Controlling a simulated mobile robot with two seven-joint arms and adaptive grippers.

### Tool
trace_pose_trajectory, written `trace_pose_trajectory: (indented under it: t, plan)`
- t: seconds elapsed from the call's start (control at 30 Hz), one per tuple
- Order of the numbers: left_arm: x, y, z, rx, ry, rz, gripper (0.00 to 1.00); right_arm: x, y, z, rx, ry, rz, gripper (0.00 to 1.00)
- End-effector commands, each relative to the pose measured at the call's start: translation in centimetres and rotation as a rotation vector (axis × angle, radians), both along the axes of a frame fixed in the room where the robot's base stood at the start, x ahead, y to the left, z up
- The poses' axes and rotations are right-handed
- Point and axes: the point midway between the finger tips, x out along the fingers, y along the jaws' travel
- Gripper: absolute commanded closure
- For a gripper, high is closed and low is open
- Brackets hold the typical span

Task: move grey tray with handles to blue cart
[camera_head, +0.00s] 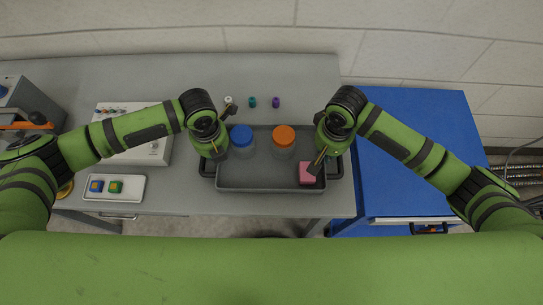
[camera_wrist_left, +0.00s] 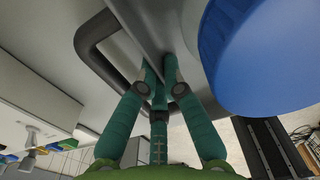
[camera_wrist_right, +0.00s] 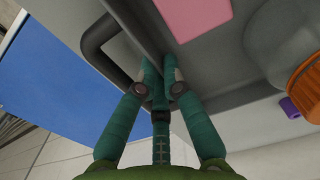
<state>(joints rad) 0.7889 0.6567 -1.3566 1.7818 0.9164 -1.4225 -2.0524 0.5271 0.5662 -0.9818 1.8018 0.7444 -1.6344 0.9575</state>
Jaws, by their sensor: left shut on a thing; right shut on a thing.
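The grey tray (camera_head: 262,187) with handles is at the right end of the grey table, in the middle of the head view. It holds a blue-lidded jar (camera_head: 241,137), an orange-lidded jar (camera_head: 284,138) and a pink block (camera_head: 308,173). My left gripper (camera_head: 217,151) is shut on the tray's left side; the left wrist view shows its fingers (camera_wrist_left: 158,75) on the wall beside the handle. My right gripper (camera_head: 323,157) is shut on the right side, its fingers (camera_wrist_right: 160,75) likewise on the wall by the handle. The blue cart (camera_head: 408,185) stands right of the table.
The cart's top looks bare, partly under my right arm. Small white, teal and purple items (camera_head: 253,102) stand behind the tray. A white box (camera_head: 135,150) and a white tray (camera_head: 114,195) with two small blocks are at left. A wall (camera_head: 250,25) runs behind.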

Motion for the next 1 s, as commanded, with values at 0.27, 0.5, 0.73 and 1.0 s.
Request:
trace_pose_trajectory:
  t: [0.27,0.5,0.73,1.0]
  plan:
    - [0.1,0.0,1.3,0.000,-0.002,0.000,1.00,0.1,0.0,1.3,0.000,-0.002,-0.001,1.00]
    - [0.1,0.0,3.8,0.001,-0.002,0.001,1.00,0.1,0.0,3.7,0.000,-0.002,-0.001,1.00]
    - [0.1,0.0,5.2,0.001,-0.001,0.001,1.00,0.1,0.0,5.2,-0.001,-0.001,-0.001,1.00]
    - [0.1,0.1,5.1,0.001,-0.002,0.001,1.00,0.1,-0.1,5.1,-0.001,-0.001,-0.001,1.00]
